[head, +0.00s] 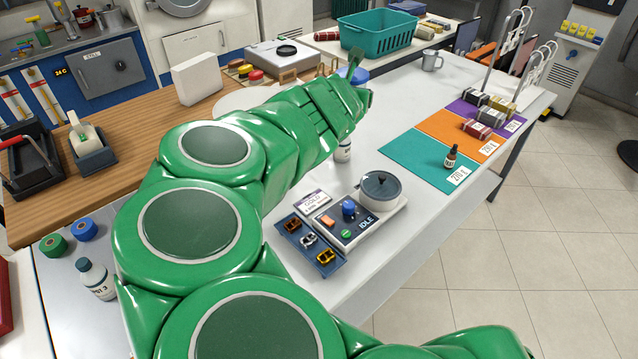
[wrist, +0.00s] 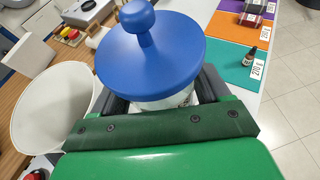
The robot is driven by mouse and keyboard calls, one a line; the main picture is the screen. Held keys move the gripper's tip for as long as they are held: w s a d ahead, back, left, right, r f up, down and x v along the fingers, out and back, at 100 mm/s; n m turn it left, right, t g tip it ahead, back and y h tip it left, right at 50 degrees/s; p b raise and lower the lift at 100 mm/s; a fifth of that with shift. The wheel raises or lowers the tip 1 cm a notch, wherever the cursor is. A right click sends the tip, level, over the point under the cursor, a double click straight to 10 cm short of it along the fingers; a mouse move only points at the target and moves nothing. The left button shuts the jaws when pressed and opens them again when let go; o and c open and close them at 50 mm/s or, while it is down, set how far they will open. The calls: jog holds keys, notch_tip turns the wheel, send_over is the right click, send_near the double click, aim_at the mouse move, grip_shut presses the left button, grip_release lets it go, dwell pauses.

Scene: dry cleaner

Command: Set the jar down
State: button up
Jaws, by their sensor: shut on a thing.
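The jar (wrist: 178,101) has a pale body and a wide blue lid with a round knob, seen from above in the wrist view. My gripper (wrist: 163,98) is shut on the jar body just under the lid, one dark finger on each side. In the head view, my green gripper (head: 358,92) is over the white table (head: 395,90), and only a bit of the blue lid (head: 352,75) shows behind it. The jar's base is hidden, so I cannot tell whether it touches the table.
A white round container (wrist: 55,105) stands close left of the jar. A teal basket (head: 378,38) and grey mug (head: 432,60) are farther back. Teal (head: 415,160), orange and purple mats lie to the right; a brown bottle (head: 451,157) stands on teal. A pot (head: 380,190) sits nearer.

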aim_at(343, 78)
jog(key=shift+s+a+r+m+h, duration=0.25)
jog(key=shift+s+a+m+h, duration=0.05)
jog(key=shift+s+a, duration=0.05)
dwell(0.4)
